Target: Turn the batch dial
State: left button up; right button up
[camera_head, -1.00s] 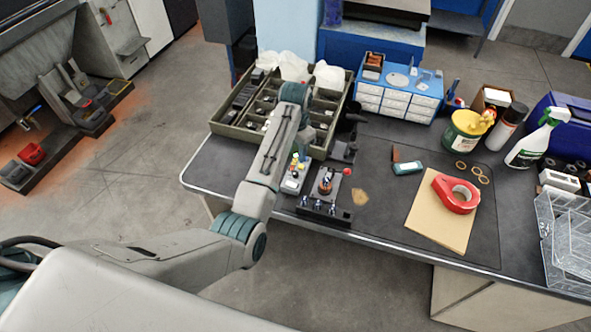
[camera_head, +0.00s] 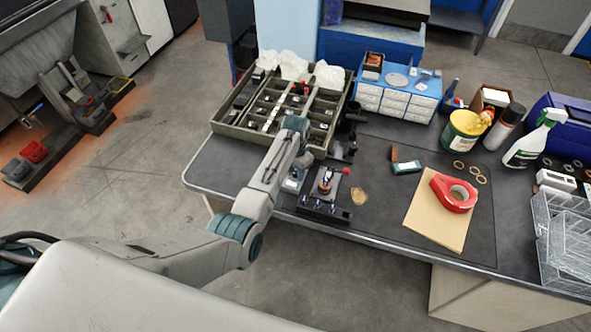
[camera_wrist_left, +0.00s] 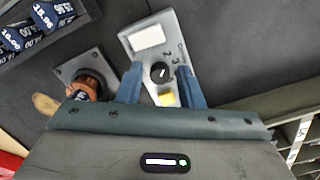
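The batch dial (camera_wrist_left: 160,72) is a small black knob with a white pointer mark on a light grey control panel (camera_wrist_left: 138,52). Digits 2 and 3 show beside it, with a white label above and a yellow button (camera_wrist_left: 167,99) below. My left gripper (camera_wrist_left: 161,70) is open, with one blue finger on each side of the dial; I cannot tell whether they touch it. In the head view my left gripper (camera_head: 304,160) hides most of the panel (camera_head: 292,184), which stands near the bench's front edge. My right gripper is not in view.
A dark fixture (camera_head: 322,207) with an orange-brown part stands just right of the panel. A compartment tray (camera_head: 228,130) lies behind it. Red tape (camera_head: 441,186) on a brown pad (camera_head: 425,222) is further right.

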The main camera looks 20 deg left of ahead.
pick_arm(q)
grip_shut()
jog(key=m+p, duration=0.2)
jog(key=m, duration=0.1)
jog(key=shift+r, duration=0.15)
jog(key=m+p, duration=0.1)
jog(key=m, duration=0.1)
jog(key=shift+m, duration=0.3)
jog(key=m+p, duration=0.2)
jog(key=m, duration=0.3)
jog(key=shift+w+p, duration=0.1)
jog(key=shift+p, duration=0.2)
jog(key=m+p, duration=0.1)
jog(key=m, duration=0.4)
